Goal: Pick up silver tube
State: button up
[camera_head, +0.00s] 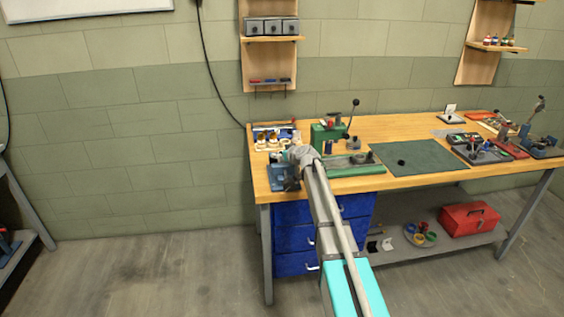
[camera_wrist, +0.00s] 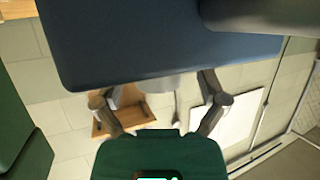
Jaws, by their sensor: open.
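In the wrist view my gripper (camera_wrist: 162,92) is open, with its two grey fingers spread apart below the edge of a large blue block (camera_wrist: 150,45). A short, pale grey, rounded piece (camera_wrist: 158,84) shows between the fingers under that edge. It may be the silver tube, but most of it is hidden and I cannot tell whether the fingers touch it. In the head view my arm reaches to the left end of the wooden workbench (camera_head: 400,128), beside a blue vise-like device (camera_head: 281,176). My own arm hides the fingertips and any tube there.
A green press (camera_head: 327,133) with a lever stands just right of my wrist. A rack of small items (camera_head: 274,137) is behind it. A green mat (camera_head: 418,163) covers the bench middle, mostly clear. A thick grey cylinder (camera_wrist: 270,15) is close at the wrist view's upper right.

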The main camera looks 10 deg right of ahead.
jog(key=c, duration=1.3)
jog(key=shift+o, duration=0.2)
jog(key=shift+r, duration=0.1)
notch_tip(320, 180, up, 18)
jog(key=p, duration=1.8)
